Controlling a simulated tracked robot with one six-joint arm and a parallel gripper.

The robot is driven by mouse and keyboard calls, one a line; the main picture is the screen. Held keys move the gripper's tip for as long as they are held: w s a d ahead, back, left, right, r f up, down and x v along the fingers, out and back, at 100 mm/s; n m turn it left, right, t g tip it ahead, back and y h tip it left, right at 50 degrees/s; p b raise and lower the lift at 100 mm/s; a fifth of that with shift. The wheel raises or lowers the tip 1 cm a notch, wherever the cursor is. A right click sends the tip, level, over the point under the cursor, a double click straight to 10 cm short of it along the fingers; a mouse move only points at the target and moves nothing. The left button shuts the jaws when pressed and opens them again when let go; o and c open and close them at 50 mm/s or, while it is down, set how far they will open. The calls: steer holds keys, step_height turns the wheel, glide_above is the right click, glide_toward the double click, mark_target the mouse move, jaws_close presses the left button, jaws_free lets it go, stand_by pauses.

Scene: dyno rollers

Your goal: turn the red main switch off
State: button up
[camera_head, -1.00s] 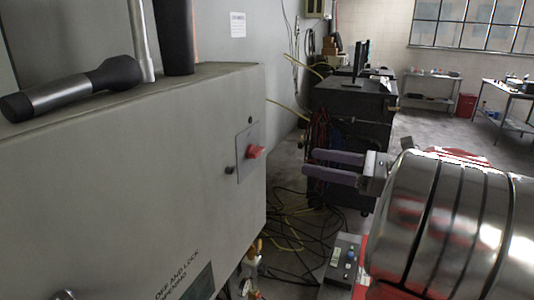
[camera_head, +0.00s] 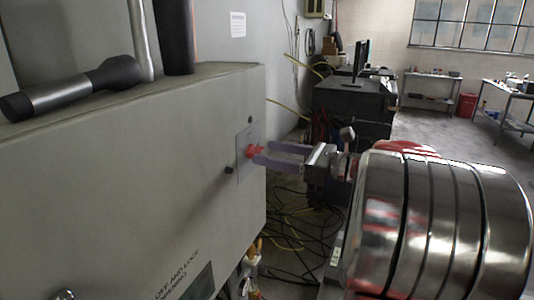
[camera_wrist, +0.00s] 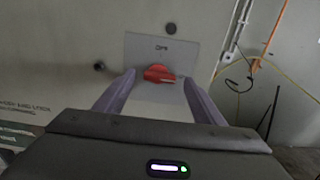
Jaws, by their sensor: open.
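The red main switch (camera_head: 252,152) sits on a small light plate (camera_head: 242,168) on the side of a grey cabinet (camera_head: 120,185). My gripper (camera_head: 262,154) is open, with its purple fingers reaching to the switch. In the wrist view the red switch knob (camera_wrist: 159,73) lies between and just beyond the fingertips of my gripper (camera_wrist: 158,80), one on each side. Its handle looks roughly horizontal there. I cannot tell whether the fingers touch it. A marking above the knob on the plate is too small to read surely.
A black-and-silver flashlight (camera_head: 75,88) lies on the cabinet top. A small dark knob (camera_head: 229,170) sticks out beside the plate. Loose cables (camera_head: 290,235) lie on the floor to the right. A dark workbench (camera_head: 350,105) stands behind.

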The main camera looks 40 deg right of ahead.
steer(key=shift+x, duration=0.85)
steer(key=c, duration=1.1)
